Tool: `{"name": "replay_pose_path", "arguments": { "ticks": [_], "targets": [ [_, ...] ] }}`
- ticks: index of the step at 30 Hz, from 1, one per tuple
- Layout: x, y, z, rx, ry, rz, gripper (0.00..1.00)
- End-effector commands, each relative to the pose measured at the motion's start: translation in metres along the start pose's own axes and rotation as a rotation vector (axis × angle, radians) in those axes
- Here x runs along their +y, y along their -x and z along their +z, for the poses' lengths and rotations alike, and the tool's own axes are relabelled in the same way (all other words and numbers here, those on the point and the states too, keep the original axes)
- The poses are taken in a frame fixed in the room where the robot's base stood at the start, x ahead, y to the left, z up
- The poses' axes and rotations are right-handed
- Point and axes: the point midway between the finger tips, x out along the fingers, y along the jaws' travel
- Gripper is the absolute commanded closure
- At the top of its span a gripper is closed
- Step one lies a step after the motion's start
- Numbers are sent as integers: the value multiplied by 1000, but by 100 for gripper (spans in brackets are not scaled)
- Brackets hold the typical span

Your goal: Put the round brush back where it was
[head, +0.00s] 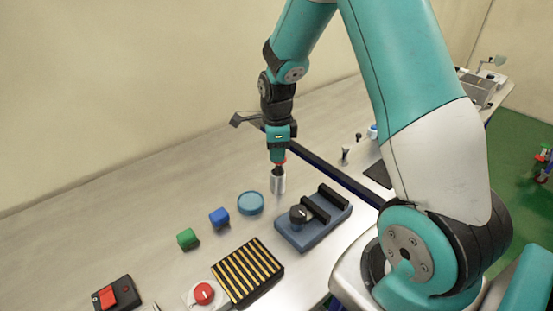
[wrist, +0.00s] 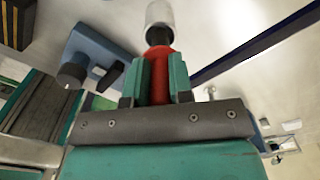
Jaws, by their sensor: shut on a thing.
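The tool points down, with a dark section below the red. A pale grey cylinder (head: 278,183) is at its lower end, also seen in the wrist view (wrist: 160,14). The dark section meets the cylinder's near end. I cannot tell whether the cylinder is part of the brush or a holder around it, nor whether it touches the table.
A blue fixture (head: 318,232) with black bars and a knob stands to the right. A blue round piece (head: 250,204), blue cube (head: 219,218) and green cube (head: 188,239) lie to the left. A striped pad (head: 247,272) and red button (head: 204,294) are in front. A dark rail (head: 335,175) runs behind.

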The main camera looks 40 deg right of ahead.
Motion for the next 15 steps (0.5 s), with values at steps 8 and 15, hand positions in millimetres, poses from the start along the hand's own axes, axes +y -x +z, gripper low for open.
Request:
{"name": "replay_pose_path", "arguments": {
  "ticks": [8,15],
  "targets": [
    [0,-32,0,1,0,2,100],
    [0,-33,0,0,0,1,100]
  ]
}}
